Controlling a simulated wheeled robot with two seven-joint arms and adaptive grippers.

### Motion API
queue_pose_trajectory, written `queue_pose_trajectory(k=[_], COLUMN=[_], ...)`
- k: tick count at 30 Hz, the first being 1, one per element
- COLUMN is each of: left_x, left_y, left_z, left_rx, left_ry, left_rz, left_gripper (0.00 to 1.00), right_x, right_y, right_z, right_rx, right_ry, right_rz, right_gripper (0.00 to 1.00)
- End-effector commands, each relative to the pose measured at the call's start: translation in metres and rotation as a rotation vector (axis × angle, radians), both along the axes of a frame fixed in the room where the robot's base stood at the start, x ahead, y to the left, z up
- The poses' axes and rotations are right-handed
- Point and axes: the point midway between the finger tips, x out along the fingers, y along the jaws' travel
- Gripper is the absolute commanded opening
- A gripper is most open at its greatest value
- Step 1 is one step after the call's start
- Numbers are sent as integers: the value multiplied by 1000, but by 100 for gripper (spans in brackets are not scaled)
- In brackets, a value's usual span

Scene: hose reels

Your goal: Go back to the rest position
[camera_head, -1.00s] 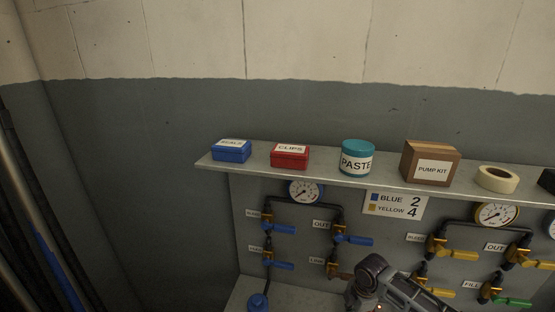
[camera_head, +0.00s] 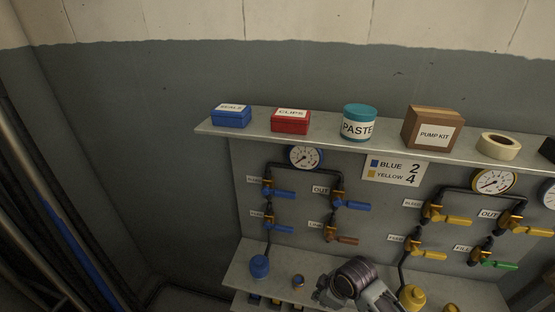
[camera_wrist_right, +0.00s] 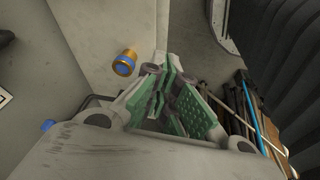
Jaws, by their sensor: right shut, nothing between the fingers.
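My right gripper (camera_wrist_right: 160,98) shows in the right wrist view, its green-padded fingers closed together with nothing between them. A part of my arm (camera_head: 352,283) shows at the bottom of the head view, in front of the lower ledge; its fingertips cannot be made out there. A brass fitting with a blue band (camera_wrist_right: 125,63) stands on a pale surface just beyond the fingers, apart from them. My left gripper is in neither view.
A valve panel (camera_head: 295,225) with gauges and blue, yellow and green handles fills the right side. Above it, a shelf (camera_head: 385,147) holds boxes, a paste jar (camera_head: 358,122) and tape.

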Motion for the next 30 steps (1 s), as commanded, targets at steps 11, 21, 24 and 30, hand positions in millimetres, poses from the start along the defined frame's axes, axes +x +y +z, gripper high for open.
queue_pose_trajectory(k=[11,21,24,30], left_x=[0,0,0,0], left_y=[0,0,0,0], left_z=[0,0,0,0], left_rx=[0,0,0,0], left_ry=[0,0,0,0], left_rz=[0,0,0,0], left_gripper=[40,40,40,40], right_x=[-34,-62,-68,-78], right_y=[-21,-57,-64,-77], right_z=[23,39,42,46], right_rx=[60,71,71,67], right_ry=[7,13,13,13], right_rz=[-377,-684,-739,-826], right_gripper=[0,0,0,0])
